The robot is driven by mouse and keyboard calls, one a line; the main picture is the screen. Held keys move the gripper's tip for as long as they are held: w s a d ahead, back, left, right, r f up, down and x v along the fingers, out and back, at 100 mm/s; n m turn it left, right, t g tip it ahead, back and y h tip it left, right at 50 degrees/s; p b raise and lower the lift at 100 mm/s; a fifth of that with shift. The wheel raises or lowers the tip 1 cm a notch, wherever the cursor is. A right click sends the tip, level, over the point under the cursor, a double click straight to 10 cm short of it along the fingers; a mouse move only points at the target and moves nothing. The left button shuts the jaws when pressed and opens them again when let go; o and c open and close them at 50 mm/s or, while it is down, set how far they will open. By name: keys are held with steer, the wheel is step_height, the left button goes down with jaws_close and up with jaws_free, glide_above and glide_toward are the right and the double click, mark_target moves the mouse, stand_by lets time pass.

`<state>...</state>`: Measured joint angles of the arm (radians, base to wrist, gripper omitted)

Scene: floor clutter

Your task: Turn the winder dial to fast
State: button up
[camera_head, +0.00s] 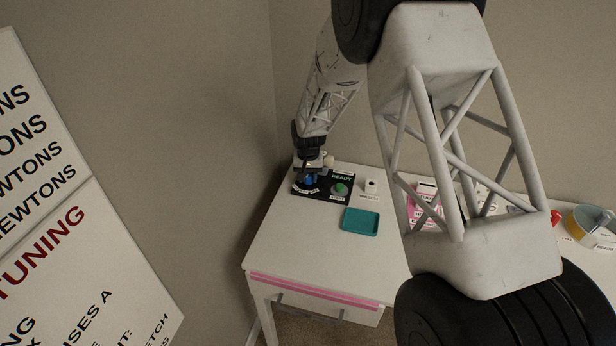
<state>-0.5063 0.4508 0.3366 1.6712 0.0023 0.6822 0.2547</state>
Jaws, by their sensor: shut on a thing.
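A small black winder panel (323,196) sits at the back left of the white table. A blue dial (309,181) is on the panel's left half, with small white labels in front of it that are too small to read. A green button (341,188) is on the right half, below the word READY. My gripper (309,176) reaches down from above and is shut on the blue dial. The gripper hides part of the dial, and I cannot tell which way the dial points.
A teal tray (361,222) lies empty in front of the panel. A small white block (371,186) stands right of the panel. Pink-and-white items (424,205) and a round clear container (588,224) are farther right. The table's (287,245) front left is clear.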

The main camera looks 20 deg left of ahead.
mark_target(308, 175)
steer(key=shift+a+m, duration=0.1)
steer(key=shift+m, duration=2.5)
steer(key=o, duration=0.9)
steer(key=shift+o, duration=0.2)
steer(key=shift+r, duration=0.1)
steer(key=shift+r, duration=3.75)
steer(key=shift+w+r, duration=0.1)
